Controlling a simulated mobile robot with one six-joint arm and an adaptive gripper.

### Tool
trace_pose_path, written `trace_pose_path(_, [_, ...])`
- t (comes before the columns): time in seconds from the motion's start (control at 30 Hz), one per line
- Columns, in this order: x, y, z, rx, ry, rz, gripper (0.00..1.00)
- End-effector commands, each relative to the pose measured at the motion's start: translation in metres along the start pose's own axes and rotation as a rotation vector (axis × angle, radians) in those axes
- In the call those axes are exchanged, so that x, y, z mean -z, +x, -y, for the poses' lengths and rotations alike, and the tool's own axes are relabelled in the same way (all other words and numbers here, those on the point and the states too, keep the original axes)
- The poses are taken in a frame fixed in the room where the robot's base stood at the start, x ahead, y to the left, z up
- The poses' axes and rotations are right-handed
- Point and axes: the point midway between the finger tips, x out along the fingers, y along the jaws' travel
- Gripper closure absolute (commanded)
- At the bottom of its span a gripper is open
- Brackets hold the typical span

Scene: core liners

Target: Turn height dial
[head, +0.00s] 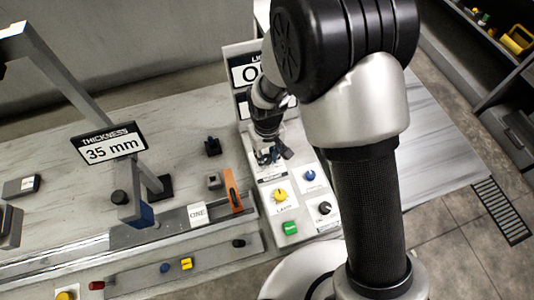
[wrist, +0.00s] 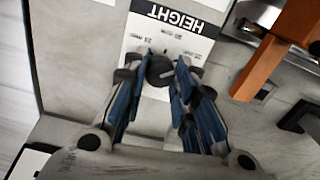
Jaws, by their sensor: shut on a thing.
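The height dial (wrist: 160,71) is a dark round knob on a white label plate headed HEIGHT (wrist: 172,16), which appears upside down in the wrist view. My gripper (wrist: 159,75) has its blue-padded fingers on either side of the dial, shut on it. In the head view my gripper (head: 268,158) points down at the upper part of the control panel, and the dial is hidden there behind the fingers. The dial's pointer setting is too small to read.
Below on the panel are a yellow knob (head: 280,195), a blue knob (head: 310,175), a black knob (head: 324,208) and a green button (head: 290,228). An orange upright piece (head: 232,188) stands close left of the panel. A sign reading THICKNESS 35 mm (head: 109,145) hangs at left.

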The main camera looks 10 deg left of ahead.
Motion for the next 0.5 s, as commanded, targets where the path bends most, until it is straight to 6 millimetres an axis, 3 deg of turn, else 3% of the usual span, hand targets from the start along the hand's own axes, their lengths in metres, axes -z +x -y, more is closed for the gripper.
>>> trace_pose_path(0.4, [0.0004, -0.0002, 0.0, 0.0, 0.008, -0.001, 0.99])
trace_pose_path(0.43, [0.0004, -0.0002, 0.0, 0.0, 0.008, -0.001, 0.73])
trace_pose_path(0.5, [0.0004, -0.0002, 0.0, 0.0, 0.008, -0.001, 0.69])
